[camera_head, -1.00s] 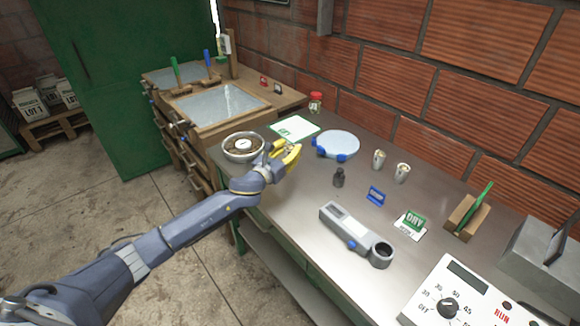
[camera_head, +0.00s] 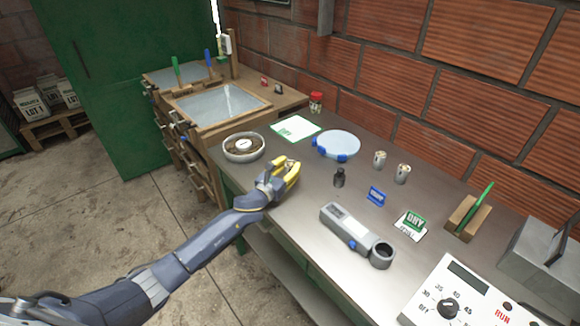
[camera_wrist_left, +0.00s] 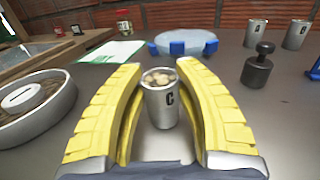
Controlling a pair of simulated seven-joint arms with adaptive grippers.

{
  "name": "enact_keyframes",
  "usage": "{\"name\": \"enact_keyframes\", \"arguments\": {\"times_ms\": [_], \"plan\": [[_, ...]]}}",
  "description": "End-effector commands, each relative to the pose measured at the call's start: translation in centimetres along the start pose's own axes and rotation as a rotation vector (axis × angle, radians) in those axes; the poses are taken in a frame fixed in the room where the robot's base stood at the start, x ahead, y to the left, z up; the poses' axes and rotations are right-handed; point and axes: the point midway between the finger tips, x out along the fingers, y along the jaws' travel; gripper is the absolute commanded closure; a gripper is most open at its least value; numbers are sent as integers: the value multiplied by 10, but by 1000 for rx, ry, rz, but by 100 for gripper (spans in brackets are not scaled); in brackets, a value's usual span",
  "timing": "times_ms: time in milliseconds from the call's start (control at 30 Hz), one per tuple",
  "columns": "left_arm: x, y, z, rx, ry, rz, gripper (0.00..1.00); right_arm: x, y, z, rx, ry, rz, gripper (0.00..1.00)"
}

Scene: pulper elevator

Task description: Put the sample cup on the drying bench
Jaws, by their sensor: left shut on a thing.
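My left gripper (camera_head: 287,172) is over the near-left part of the metal bench (camera_head: 310,185), with yellow fingers. In the left wrist view, it is shut on a small metal sample cup (camera_wrist_left: 160,104) marked C and filled with pale beans. The cup is upright between the fingers; in the head view the gripper hides it. Two similar cups stand apart by the wall, a left one (camera_head: 379,160) and a right one (camera_head: 403,173). My right gripper is not in view.
A bowl of dark material (camera_head: 243,148) stands left of the gripper. A round pale dish with blue blocks (camera_head: 338,144), a dark weight (camera_head: 339,178), a blue sign (camera_head: 376,196) and a grey meter (camera_head: 350,226) stand on the bench. Screened wooden trays (camera_head: 215,103) stand farther left.

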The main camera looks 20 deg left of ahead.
Motion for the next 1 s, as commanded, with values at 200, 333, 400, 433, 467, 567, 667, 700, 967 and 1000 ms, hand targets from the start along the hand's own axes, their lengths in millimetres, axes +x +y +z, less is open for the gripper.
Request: {"name": "enact_keyframes", "arguments": {"times_ms": [200, 333, 400, 433, 467, 567, 667, 700, 967, 1000], "plan": [[0, 0, -2, 0, 0, 0, 96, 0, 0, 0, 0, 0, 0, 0], [0, 0, -3, 0, -1, -1, 57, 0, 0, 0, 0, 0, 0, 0], [0, 0, -3, 0, -1, -1, 49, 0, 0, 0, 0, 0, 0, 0], [0, 0, -3, 0, -1, -1, 46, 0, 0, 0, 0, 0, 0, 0], [0, 0, -3, 0, -1, -1, 43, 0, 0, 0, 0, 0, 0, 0], [0, 0, -3, 0, -1, 0, 43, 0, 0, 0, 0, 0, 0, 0], [0, 0, -3, 0, -1, 0, 43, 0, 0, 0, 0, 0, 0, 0], [0, 0, -2, 0, -1, 0, 43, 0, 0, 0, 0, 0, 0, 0], [-20, 0, -1, 0, 1, -1, 43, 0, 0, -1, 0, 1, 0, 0], [-27, 0, -1, 1, 2, -1, 43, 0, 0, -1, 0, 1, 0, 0]]}}
